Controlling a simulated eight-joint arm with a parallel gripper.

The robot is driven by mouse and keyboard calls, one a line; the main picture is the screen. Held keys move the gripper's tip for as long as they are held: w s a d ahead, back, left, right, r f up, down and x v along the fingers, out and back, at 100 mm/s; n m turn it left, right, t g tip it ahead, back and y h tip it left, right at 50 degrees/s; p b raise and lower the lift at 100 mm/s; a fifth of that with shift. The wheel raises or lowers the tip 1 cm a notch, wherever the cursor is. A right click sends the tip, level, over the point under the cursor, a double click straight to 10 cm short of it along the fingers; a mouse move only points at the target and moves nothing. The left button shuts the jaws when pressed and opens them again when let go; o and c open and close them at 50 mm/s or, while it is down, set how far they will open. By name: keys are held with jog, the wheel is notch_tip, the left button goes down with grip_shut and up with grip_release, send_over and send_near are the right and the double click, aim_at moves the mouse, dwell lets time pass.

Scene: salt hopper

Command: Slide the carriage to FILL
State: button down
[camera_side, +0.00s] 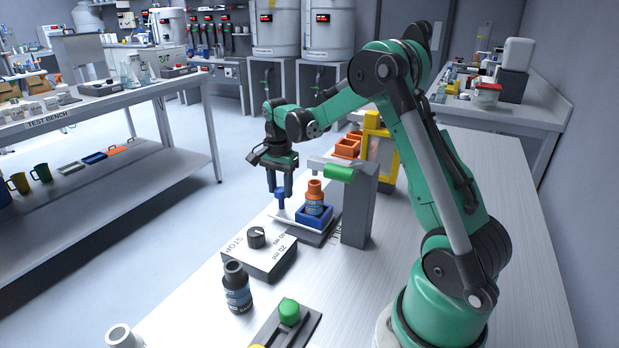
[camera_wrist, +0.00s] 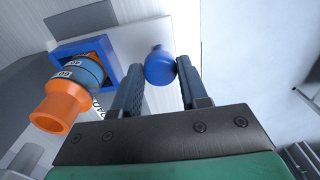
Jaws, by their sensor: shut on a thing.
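The carriage (camera_side: 293,214) is a pale plate with a blue square holder (camera_side: 327,212) on it, at the foot of a grey post. A blue bottle with an orange neck (camera_side: 315,188) stands in the holder. The holder (camera_wrist: 66,53) and the bottle (camera_wrist: 78,80) show at left in the wrist view. A blue knob (camera_wrist: 159,68) rises from the carriage plate. My gripper (camera_side: 280,192) points down and is shut on this knob, with one finger on each side. Lettering beside the holder is partly hidden, and I cannot read a FILL mark.
The grey post (camera_side: 358,212) with a green cylinder (camera_side: 339,173) stands close to the right of the bottle. A dial box (camera_side: 259,257) marked STOP, a dark bottle (camera_side: 237,288) and a green knob (camera_side: 289,311) are nearer the camera. Orange bins (camera_side: 347,147) stand behind.

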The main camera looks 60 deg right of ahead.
jog(key=shift+a, duration=0.3)
jog(key=shift+c, duration=2.3)
grip_release()
jog(key=shift+d, duration=0.1)
jog(key=shift+r, duration=2.8)
jog(key=shift+a+r, duration=0.1)
jog(key=shift+a, duration=0.1)
jog(key=s+a+r+n+t, duration=0.1)
jog(key=s+a+n+t, duration=0.2)
jog(key=a+n, duration=0.6)
jog(key=s+a+r+n+t, duration=0.1)
jog(key=s+a+n+t, duration=0.3)
jog(key=a+n, duration=0.5)
jog(key=shift+s+r, duration=0.2)
jog(key=shift+s, duration=0.8)
